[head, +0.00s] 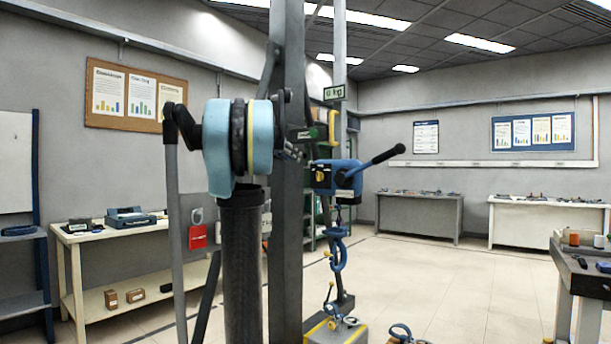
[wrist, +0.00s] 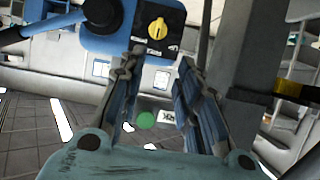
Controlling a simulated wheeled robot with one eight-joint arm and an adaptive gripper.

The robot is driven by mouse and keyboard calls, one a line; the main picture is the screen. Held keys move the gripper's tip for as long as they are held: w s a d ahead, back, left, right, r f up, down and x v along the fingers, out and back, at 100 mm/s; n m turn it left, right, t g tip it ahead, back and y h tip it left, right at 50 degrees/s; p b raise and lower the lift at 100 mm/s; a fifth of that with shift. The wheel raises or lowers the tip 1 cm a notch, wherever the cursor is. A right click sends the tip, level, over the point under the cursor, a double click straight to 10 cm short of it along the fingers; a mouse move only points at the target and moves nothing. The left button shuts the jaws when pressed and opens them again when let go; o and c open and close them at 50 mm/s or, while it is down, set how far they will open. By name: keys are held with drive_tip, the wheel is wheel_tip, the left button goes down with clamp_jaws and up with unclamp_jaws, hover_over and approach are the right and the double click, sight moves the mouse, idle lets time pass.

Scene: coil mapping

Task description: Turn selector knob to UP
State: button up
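The yellow selector knob (wrist: 158,28) sits on a dark plate on the blue hoist body (wrist: 98,42), near the top of the wrist view. In the head view the blue hoist (head: 345,178) hangs right of the grey post, with its yellow knob (head: 319,177) small on the left end. My gripper (wrist: 160,60) is open and empty, with the knob beyond the gap between its fingertips and apart from them. In the head view my gripper (head: 293,151) is small and partly hidden, just left of the hoist. The plate markings are too small to read.
The hoist's black lever handle (head: 383,157) sticks out to the upper right. A chain and blue hook (head: 338,252) hang below, over a yellow-edged base (head: 335,332). A grey upright post (head: 288,240) stands close to my arm. The floor (head: 450,275) to the right is open.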

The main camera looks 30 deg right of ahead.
approach(319, 176)
drive_tip(key=x, duration=0.2)
drive_tip(key=r+x, duration=0.1)
drive_tip(key=x, duration=0.4)
drive_tip(key=shift+w+d+r, duration=0.1)
drive_tip(key=shift+w+d, duration=0.2)
drive_tip(key=shift+w, duration=0.05)
drive_tip(key=shift+c, duration=0.2)
